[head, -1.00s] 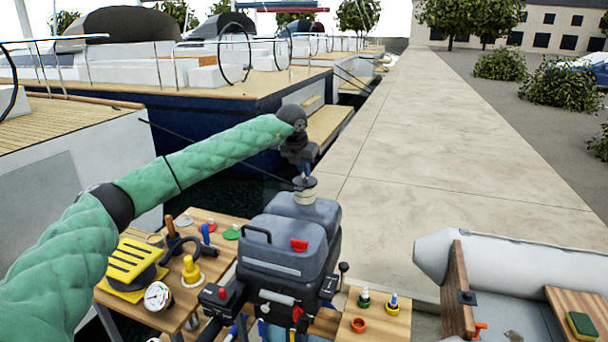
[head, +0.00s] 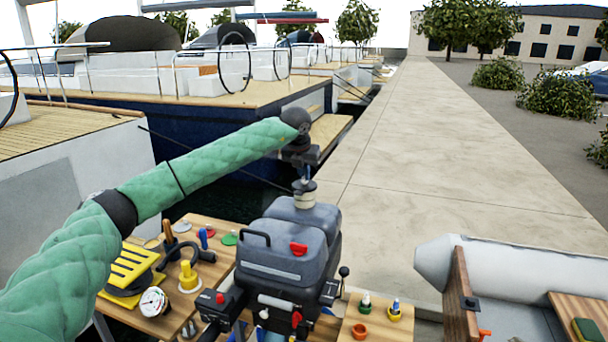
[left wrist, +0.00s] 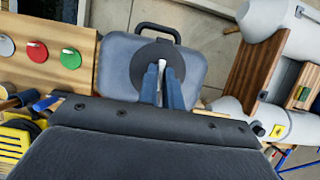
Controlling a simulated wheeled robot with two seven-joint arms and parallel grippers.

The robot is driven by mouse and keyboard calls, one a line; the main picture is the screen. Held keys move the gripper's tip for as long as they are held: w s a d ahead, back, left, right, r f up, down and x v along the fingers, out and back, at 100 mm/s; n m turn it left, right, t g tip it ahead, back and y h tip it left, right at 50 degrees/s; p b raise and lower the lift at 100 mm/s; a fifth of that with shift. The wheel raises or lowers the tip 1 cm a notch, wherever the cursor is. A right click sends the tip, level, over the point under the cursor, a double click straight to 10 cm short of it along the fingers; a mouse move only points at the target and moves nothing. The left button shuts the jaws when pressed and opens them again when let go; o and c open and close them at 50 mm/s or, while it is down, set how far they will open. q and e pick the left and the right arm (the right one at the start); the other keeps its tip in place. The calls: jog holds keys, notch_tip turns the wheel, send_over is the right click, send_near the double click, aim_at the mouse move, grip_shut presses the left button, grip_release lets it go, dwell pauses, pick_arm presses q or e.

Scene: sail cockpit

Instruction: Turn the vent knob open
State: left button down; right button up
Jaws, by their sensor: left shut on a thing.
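The vent knob shows in the left wrist view as a small pale piece (left wrist: 162,66) on a round dark cap (left wrist: 146,58), on top of a grey motor or tank body. In the head view the cap (head: 304,198), dark above and pale below, stands on the grey body (head: 290,228). My left gripper (head: 305,176) points straight down onto it from above. In the left wrist view its two blue fingers (left wrist: 163,72) are shut on the knob. The fingers partly hide the knob, so its exact angle cannot be told. My right gripper is not in view.
A wooden board (head: 205,265) at left carries a gauge (head: 153,301), a yellow-topped item (head: 130,265) and several coloured knobs. A small wooden shelf (head: 375,325) is at front right. A grey inflatable boat (head: 515,265) lies further right. The dock (head: 430,160) is clear.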

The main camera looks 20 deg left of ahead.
pick_arm(q)
jog(key=shift+r, duration=0.1)
jog(key=c, duration=1.6)
grip_release()
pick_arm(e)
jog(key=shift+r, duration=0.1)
pick_arm(q)
jog(key=shift+o, duration=0.2)
